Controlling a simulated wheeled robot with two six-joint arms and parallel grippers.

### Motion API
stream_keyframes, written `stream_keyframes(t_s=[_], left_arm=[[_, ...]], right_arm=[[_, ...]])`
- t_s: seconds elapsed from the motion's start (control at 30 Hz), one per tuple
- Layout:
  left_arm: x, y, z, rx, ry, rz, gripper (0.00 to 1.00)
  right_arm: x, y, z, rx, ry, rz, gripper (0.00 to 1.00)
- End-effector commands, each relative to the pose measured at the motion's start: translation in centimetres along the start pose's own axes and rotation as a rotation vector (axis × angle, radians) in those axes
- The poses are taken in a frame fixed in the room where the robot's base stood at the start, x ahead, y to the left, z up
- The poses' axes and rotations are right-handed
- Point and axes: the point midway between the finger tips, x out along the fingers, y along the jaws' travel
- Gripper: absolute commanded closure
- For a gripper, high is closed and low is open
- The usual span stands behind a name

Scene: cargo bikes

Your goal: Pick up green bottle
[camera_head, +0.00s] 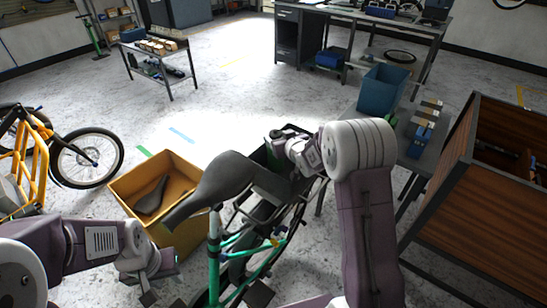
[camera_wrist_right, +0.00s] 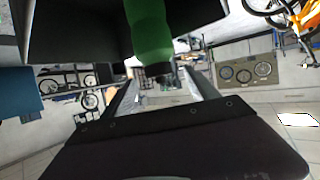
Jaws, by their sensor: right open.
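The green bottle (camera_head: 274,134) shows as a small green patch at the black crate (camera_head: 262,156) on the bicycle, beside my right gripper. In the right wrist view the green bottle (camera_wrist_right: 151,32) is close to the camera at the top centre, with a dark lower end, in front of a dark panel. My right gripper (camera_head: 285,141) is open at the crate; my wrist and arm hide part of it, and I cannot tell if it touches the bottle. My left gripper (camera_head: 162,298) is low at the left, by the front edge of the view, open and empty.
A bicycle with a dark saddle (camera_head: 222,183) and teal frame (camera_head: 214,240) stands between my arms. A yellow box (camera_head: 190,174) holds another saddle. A blue bin (camera_head: 384,90) stands on a grey table at the right, near a wooden cabinet (camera_head: 460,210).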

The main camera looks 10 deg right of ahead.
Motion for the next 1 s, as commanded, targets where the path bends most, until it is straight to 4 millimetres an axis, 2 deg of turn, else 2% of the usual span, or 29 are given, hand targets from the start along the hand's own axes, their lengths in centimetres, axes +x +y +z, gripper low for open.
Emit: stream_keyframes(t_s=[0.1,0.33,0.5,0.6,0.87,1.0], left_arm=[[0.1,0.0,0.0,0.0,0.0,0.0,0.64],[0.3,0.0,0.0,0.0,0.0,0.0,0.64],[0.5,0.0,0.1,0.0,0.0,0.0,0.64],[0.5,0.0,0.1,0.0,0.0,0.0,0.64],[0.5,0.0,0.1,0.0,0.0,0.0,0.64],[0.5,0.0,0.1,0.0,0.0,0.0,0.64]], right_arm=[[1.9,-0.1,0.1,0.0,-0.002,-0.001,0.32],[3.1,0.0,0.3,0.001,-0.004,0.0,0.32],[6.3,0.1,0.6,-0.001,-0.004,-0.001,0.32],[7.4,0.1,0.5,0.001,-0.004,0.0,0.32],[7.7,0.1,0.4,0.001,-0.005,0.001,0.32],[7.7,0.1,0.4,0.001,-0.004,0.0,0.71]])
